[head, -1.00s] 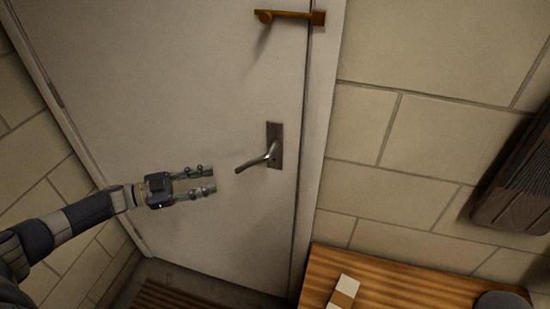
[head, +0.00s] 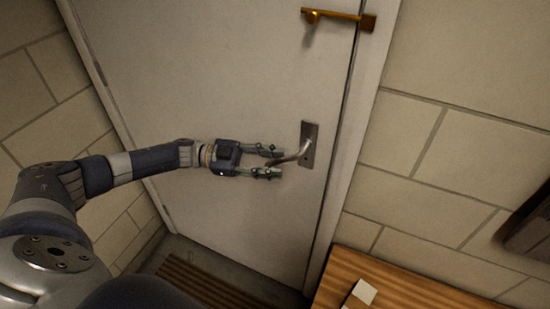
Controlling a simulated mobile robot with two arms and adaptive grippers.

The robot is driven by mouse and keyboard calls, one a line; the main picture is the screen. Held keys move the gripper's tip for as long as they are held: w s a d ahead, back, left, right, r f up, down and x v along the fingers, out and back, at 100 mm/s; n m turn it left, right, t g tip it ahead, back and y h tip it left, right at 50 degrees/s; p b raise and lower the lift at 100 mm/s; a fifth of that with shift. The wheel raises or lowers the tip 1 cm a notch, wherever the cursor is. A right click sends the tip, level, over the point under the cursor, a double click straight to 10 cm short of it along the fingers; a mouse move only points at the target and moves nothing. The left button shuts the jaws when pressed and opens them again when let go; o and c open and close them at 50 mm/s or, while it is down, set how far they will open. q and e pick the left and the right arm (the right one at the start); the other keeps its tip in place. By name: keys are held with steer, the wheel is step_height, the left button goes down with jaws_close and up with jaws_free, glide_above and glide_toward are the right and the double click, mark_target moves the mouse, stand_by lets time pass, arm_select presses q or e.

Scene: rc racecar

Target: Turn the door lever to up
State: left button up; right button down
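The door lever (head: 299,155) is a grey metal handle on a dark upright plate (head: 310,143), on the right side of the pale door (head: 215,90). It points left and slightly down in the head view. My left gripper (head: 279,162) comes in from the left with its two fingers apart. The free end of the lever lies between the fingertips. I cannot tell whether the fingers touch it. My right gripper is not in view.
A brass latch (head: 338,18) sits higher on the door edge and frame. A wooden surface (head: 400,290) with a small pale block (head: 362,294) stands at lower right. Block walls flank the door. A slatted mat (head: 205,284) lies on the floor below.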

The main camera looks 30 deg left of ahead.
arm_select(q)
steer(key=shift+w+d, duration=0.15)
steer(key=shift+d, duration=0.2)
